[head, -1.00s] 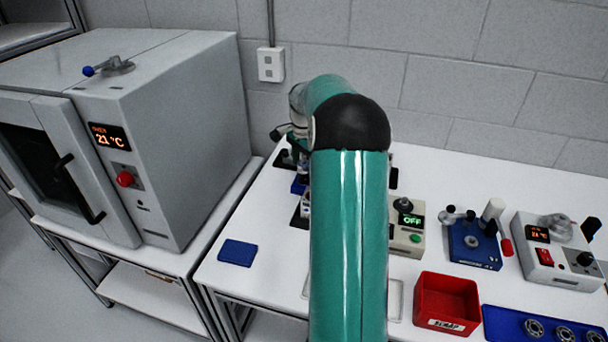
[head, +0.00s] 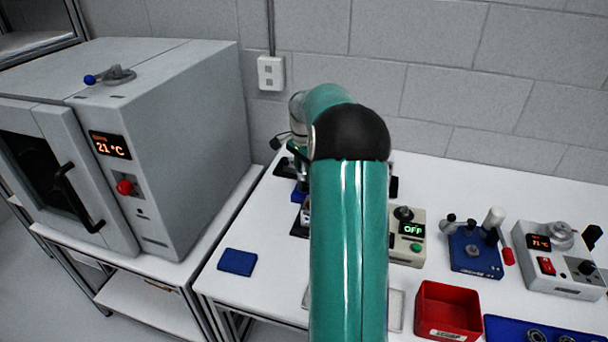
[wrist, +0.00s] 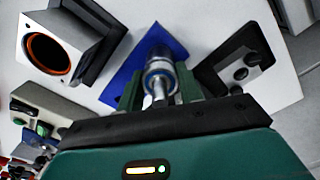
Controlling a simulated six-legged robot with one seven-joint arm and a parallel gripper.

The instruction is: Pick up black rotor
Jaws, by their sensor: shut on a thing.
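The rotor (wrist: 160,68), a dark and silvery cylinder with a blue ring and a thin metal shaft, is in the middle of the wrist view. My gripper (wrist: 158,92) is shut on it, with one green finger on each side of the shaft end. Behind the rotor is a blue pad (wrist: 128,72); whether the two touch, I cannot tell. In the head view my own arm hides the gripper and the rotor.
A grey housing with an orange-ringed bore (wrist: 47,52) is left of the rotor, and a dark fixture with knobs (wrist: 236,66) is right. The head view shows an oven (head: 190,150), a blue mat (head: 238,262), a red bin (head: 447,312) and a control box reading OFF (head: 407,238).

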